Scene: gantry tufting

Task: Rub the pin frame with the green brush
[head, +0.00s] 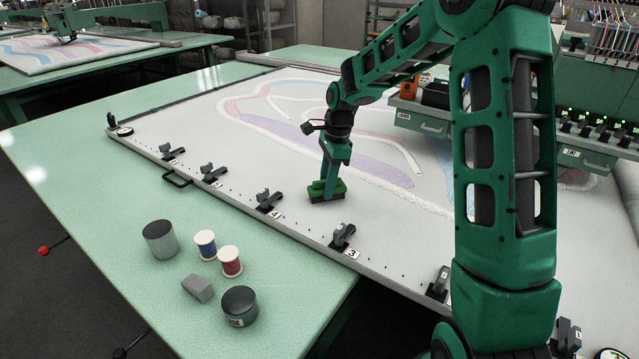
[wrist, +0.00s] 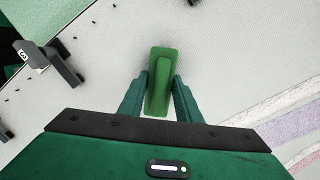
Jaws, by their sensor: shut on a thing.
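The green brush (head: 326,190) is at the front part of the pin frame, with its dark underside down on or just above the white cloth; I cannot tell which. My gripper (head: 331,175) is shut on the brush from above. In the wrist view the brush's green top (wrist: 160,80) shows between the two fingers of my gripper (wrist: 160,98). The pin frame (head: 140,139) is a large flat frame with a white cloth, small pins and numbered black clamps along its near edge. The cloth carries pink, blue and purple tufted bands. The brush's bristles are mostly hidden.
A clamp (head: 268,201) stands just left of the brush.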

